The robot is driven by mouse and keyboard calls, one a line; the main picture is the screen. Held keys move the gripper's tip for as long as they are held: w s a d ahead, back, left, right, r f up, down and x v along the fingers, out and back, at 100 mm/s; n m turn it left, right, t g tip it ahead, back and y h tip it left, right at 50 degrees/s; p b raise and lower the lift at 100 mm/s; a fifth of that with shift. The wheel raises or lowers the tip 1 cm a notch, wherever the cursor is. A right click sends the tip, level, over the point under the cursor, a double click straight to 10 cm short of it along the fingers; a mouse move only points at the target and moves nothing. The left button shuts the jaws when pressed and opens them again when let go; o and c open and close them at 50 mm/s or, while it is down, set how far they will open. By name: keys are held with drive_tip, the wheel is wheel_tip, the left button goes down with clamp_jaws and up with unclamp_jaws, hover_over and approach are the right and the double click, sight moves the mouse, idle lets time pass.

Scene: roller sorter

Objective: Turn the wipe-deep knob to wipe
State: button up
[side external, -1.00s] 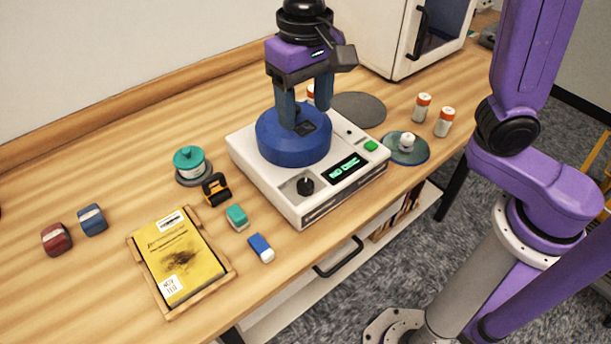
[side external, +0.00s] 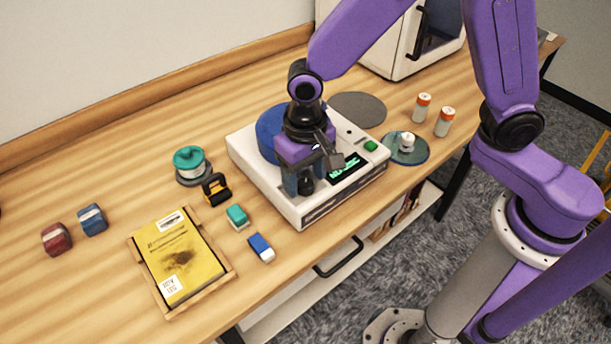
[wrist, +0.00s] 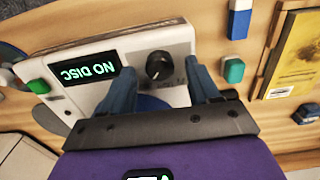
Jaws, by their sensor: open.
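In the side view part of the knob (side external: 306,184) shows beside my finger. The green display (wrist: 85,70) reads "NO DISC". The lettering by the knob is partly hidden by a finger.
A blue disc-shaped lid (side external: 268,130) sits on the machine behind my gripper. A green button (side external: 370,145) is right of the display. A blue-and-white eraser (side external: 261,248), a teal block (side external: 237,217) and a yellow book in a tray (side external: 178,255) lie to the left.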

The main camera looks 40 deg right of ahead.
drive_tip(key=shift+f, duration=0.45)
drive_tip(key=c, duration=1)
drive_tip(key=shift+c, duration=0.2)
